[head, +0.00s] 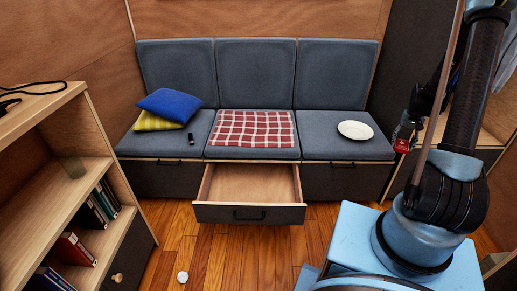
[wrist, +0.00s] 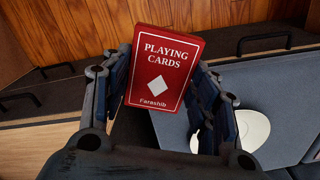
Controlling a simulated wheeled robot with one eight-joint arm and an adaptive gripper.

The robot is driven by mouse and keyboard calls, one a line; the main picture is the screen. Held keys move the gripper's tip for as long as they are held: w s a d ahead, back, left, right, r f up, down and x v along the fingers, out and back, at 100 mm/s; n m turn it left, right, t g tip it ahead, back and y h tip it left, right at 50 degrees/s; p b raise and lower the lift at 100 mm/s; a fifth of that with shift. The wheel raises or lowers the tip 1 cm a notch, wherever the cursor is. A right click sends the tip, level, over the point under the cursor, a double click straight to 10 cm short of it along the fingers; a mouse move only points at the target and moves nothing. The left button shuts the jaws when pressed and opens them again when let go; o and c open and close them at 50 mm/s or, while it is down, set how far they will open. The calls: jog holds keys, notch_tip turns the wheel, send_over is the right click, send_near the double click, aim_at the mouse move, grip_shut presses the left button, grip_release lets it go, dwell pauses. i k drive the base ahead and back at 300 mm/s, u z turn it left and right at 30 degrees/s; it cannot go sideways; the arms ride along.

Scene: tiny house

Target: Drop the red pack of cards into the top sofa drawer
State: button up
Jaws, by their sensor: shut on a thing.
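The red pack of cards (wrist: 165,68) is between the two fingers of my gripper (wrist: 163,95) in the wrist view. My gripper is shut on it. In the head view my gripper (head: 408,128) is at the right, in front of the sofa's right end, with the red pack (head: 402,146) low at its tip. The sofa drawer (head: 249,213) under the middle seat is pulled open and its inside (head: 250,182) looks empty. My gripper is well to the right of this drawer and higher than it.
A white plate (head: 355,130) lies on the right seat. A red checked cloth (head: 254,128) covers the middle seat. Blue and yellow cushions (head: 171,104) and a small dark object (head: 191,138) are on the left seat. A bookshelf (head: 86,212) stands at left. A small white object (head: 183,277) lies on the floor.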

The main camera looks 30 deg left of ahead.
aim_at(255, 186)
jog(key=u, duration=0.05)
jog(key=k, duration=1.2)
jog(key=u, duration=0.35)
jog(key=i, duration=1)
jog(key=z, duration=0.05)
